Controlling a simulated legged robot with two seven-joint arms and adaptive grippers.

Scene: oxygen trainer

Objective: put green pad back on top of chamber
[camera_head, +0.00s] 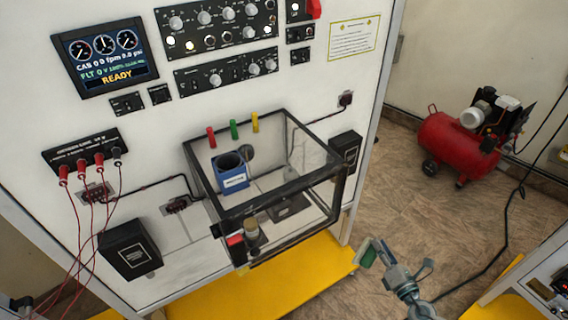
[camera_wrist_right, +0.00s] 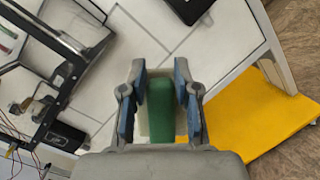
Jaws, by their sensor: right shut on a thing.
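The green pad (camera_head: 368,252) is in my right gripper (camera_head: 382,258), low and right of the chamber in the head view. The right wrist view shows the green pad (camera_wrist_right: 161,108) with a pale layer, between the two fingers of my right gripper (camera_wrist_right: 160,100). The chamber (camera_head: 262,207) is a clear box with a black frame on the white panel. A blue cup (camera_head: 233,177) stands inside it. The gripper and pad are apart from the chamber. At the left edge of the wrist view, part of the chamber's frame (camera_wrist_right: 62,88) shows.
Red, green and yellow pegs stand at the chamber's back edge. A black box (camera_head: 345,147) is right of the chamber. A yellow base (camera_head: 300,272) lies below. A red compressor (camera_head: 458,145) stands on the floor. Red cables (camera_head: 88,210) hang at left.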

